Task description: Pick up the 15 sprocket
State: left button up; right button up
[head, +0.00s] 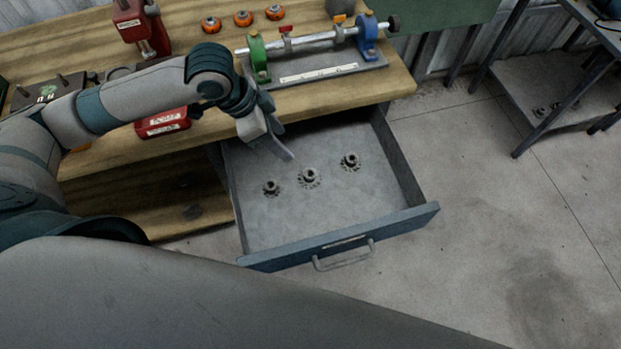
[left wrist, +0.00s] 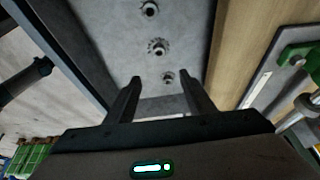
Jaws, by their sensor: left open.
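Three grey sprockets with hubs lie in a row in the open drawer: a left one (head: 271,187), a middle one (head: 309,177) that looks widest, and a right one (head: 350,161). I can read no tooth number on them, so I cannot tell which is the 15 sprocket. My left gripper (head: 284,150) is over the drawer's back left part, above and apart from the sprockets. My right gripper is not in view.
The drawer (head: 345,241) has raised walls and a front handle and stands out from under the wooden bench (head: 340,94). On the bench are a shaft fixture with green (head: 258,58) and blue supports, a red press (head: 130,20) and orange rings. Open floor lies to the right.

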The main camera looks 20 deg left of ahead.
pick_arm(q)
jog(key=shift+f, duration=0.55)
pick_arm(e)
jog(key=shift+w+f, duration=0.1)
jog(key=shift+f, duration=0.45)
pick_arm(q)
jog(key=shift+f, duration=0.1)
jog(key=shift+p+x, duration=0.8)
jog(key=shift+x, duration=5.2)
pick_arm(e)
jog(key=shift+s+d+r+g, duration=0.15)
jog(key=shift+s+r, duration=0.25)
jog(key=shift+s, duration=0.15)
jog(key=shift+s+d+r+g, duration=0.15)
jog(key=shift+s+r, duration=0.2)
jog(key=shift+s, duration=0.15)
pick_arm(q)
jog(key=shift+d, duration=0.1)
